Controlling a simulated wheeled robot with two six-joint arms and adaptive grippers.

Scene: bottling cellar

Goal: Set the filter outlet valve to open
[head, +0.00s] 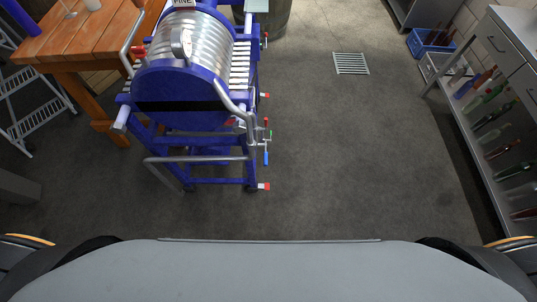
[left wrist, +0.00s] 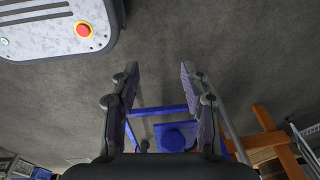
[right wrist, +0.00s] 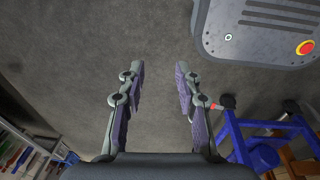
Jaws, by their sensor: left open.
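The blue filter (head: 180,85) with its silver ribbed drum stands left of centre in the head view, on a wheeled blue frame. Small valve handles stick out on its right side: red-tipped ones (head: 264,186) at several heights and a blue one (head: 266,157) near the bent pipes. Which is the outlet valve I cannot tell; no label for it is readable. Part of the blue frame shows in the left wrist view (left wrist: 172,133) and the right wrist view (right wrist: 258,140). My left gripper (left wrist: 160,72) and right gripper (right wrist: 160,72) are both open and empty, over bare floor.
A steel bench with bottles (head: 495,125) lines the right side. A floor drain (head: 351,63) and open grey floor lie between.

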